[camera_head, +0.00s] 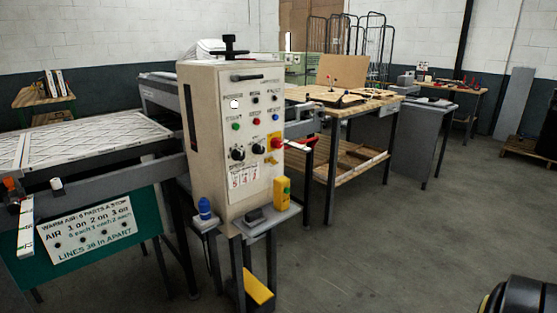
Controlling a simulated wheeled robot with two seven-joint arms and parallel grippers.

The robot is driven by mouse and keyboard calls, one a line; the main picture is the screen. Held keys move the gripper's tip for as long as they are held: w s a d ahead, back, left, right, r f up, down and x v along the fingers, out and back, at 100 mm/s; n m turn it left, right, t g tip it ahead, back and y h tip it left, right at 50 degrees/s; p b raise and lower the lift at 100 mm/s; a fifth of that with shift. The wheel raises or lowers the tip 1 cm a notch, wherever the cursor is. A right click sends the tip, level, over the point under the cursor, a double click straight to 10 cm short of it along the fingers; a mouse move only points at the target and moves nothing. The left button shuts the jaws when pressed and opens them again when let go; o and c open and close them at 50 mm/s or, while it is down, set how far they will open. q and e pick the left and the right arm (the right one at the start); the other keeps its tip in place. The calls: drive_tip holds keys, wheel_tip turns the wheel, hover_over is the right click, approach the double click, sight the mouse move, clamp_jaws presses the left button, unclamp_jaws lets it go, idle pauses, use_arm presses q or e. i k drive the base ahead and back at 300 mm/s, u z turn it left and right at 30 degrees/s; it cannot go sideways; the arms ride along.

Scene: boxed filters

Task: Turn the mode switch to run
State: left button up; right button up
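A beige control cabinet (213,130) stands in the middle left, its panel facing me. The panel carries two black round knobs, a left one (238,153) and a right one (259,149). Above them are small coloured buttons: green (236,126), red (256,121) and blue (274,117), with small black controls above those. A red knob (276,143) sits on a yellow plate at the right. The labels are too small to read, so I cannot tell which control is the mode switch or where it points. Neither gripper is in view.
A conveyor with a white pleated filter (90,140) lies left of the cabinet. A blue-capped item (204,208) and a yellow box (282,190) stand at its foot. A wooden workbench (330,100) is behind. The floor (400,240) at right is clear. A dark rounded part shows bottom right.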

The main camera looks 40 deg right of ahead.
sight(256, 149)
drive_tip(key=u, duration=0.05)
drive_tip(key=k, duration=0.65)
drive_tip(key=z, duration=1)
drive_tip(key=i, duration=1.9)
drive_tip(key=u, duration=0.8)
